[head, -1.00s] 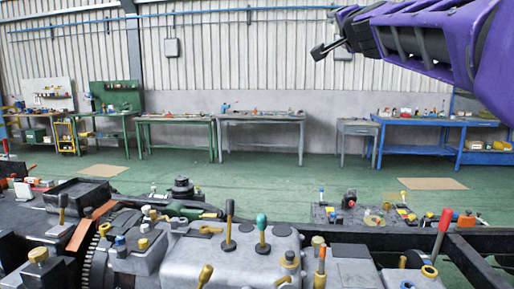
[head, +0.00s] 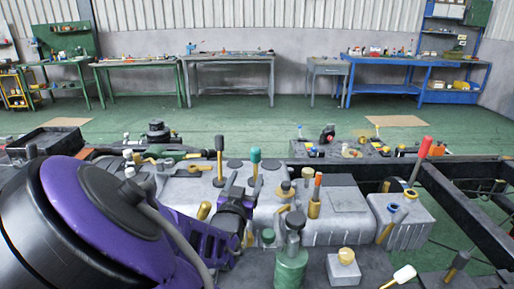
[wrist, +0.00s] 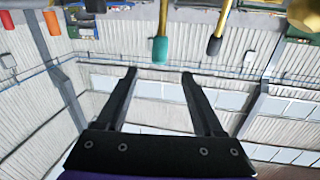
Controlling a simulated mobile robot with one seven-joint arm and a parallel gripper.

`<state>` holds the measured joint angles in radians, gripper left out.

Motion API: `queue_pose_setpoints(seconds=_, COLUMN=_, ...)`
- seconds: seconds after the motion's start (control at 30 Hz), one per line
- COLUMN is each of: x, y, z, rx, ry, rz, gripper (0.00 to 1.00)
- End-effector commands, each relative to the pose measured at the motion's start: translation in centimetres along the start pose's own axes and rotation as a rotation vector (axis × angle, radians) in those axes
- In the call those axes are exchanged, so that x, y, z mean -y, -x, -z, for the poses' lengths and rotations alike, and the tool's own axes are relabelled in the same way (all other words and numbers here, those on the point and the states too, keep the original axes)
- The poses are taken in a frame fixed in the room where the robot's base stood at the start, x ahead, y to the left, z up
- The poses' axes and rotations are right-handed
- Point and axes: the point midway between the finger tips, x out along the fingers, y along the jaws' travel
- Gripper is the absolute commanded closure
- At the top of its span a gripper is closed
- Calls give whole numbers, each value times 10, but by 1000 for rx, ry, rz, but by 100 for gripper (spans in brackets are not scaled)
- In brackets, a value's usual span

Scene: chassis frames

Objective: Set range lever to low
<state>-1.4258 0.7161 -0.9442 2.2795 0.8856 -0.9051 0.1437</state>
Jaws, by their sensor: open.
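My gripper (head: 246,184) is open and empty, low over the grey gearbox casing (head: 185,190) in the head view. A lever with a green knob (head: 255,155) stands upright just beyond the fingers, and a lever with a black knob (head: 219,145) stands to its left. The wrist view is upside down; the open fingers (wrist: 158,75) show there with the green knob (wrist: 160,50) ahead, in line with the gap, apart from both fingers. The black knob (wrist: 214,45) is to the right of it. No label shows which is the range lever.
An orange-topped lever (head: 317,182) and a red-topped lever (head: 425,146) stand to the right. A green cylinder (head: 290,268) and a yellow-capped block (head: 344,268) are nearer. Black chassis rails (head: 455,200) run at the right. Workbenches (head: 228,65) line the far wall.

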Motion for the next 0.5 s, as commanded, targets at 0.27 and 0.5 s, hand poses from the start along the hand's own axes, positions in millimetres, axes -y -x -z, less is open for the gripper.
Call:
queue_pose_setpoints(seconds=0.27, x=-2, y=-55, z=0, rx=-3, ry=-1, rz=-5, gripper=31)
queue_pose_setpoints(seconds=0.5, x=-1, y=-108, z=0, rx=-2, ry=-2, rz=-3, gripper=31)
